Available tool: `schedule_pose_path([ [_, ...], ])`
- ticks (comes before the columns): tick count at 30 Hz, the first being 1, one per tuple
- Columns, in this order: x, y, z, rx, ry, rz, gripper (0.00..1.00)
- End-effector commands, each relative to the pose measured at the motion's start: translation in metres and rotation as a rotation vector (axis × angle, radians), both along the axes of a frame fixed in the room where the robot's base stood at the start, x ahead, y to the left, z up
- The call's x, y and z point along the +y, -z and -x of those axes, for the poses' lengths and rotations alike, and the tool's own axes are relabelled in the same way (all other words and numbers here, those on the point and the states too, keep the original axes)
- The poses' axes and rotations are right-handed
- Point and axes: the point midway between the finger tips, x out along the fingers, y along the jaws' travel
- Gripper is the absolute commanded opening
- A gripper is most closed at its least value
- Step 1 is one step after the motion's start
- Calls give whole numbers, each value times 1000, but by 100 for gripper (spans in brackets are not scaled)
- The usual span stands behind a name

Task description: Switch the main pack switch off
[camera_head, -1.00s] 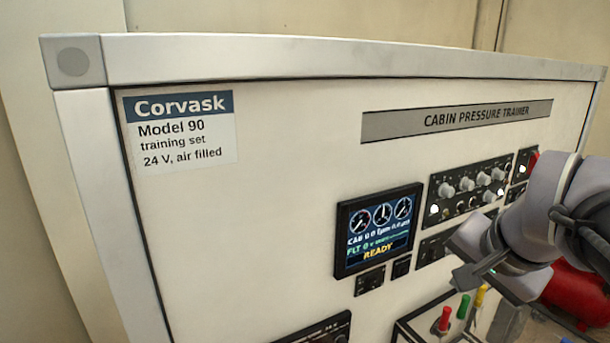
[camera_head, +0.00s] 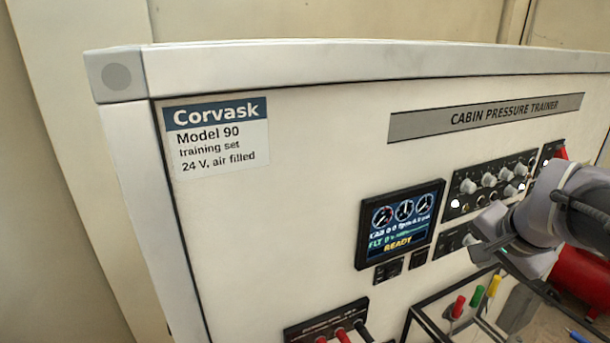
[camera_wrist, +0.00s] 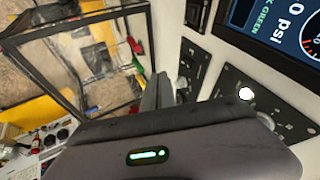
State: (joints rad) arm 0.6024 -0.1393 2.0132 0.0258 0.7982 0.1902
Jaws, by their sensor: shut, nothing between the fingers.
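The white trainer's face (camera_head: 290,220) carries several dark control panels. I cannot tell which control is the main pack switch. The upper right panel (camera_head: 490,184) has several pale knobs and lit lamps, and a red switch part (camera_head: 561,153) shows at its right. A lower panel (camera_head: 327,324) has red and black parts, cut off by the picture's bottom edge. My gripper is in front of the panels right of the display; in the wrist view its fingers (camera_wrist: 160,90) are shut and empty, beside a panel with a white lamp (camera_wrist: 246,93). My arm hides part of the controls.
A display (camera_head: 401,225) reads READY. A dark-framed clear box (camera_wrist: 105,60) stands below the panels, near red, green and yellow handles (camera_head: 477,296). A red cylinder (camera_head: 582,280) lies at the right. The trainer's left face is clear.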

Motion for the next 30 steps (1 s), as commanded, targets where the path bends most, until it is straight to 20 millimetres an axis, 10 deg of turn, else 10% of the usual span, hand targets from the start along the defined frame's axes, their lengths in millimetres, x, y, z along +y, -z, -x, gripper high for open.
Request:
schedule_pose_path([
  [12,8,23,-48,0,-2,1,0],
  [30,10,26,-54,0,0,-1,0],
])
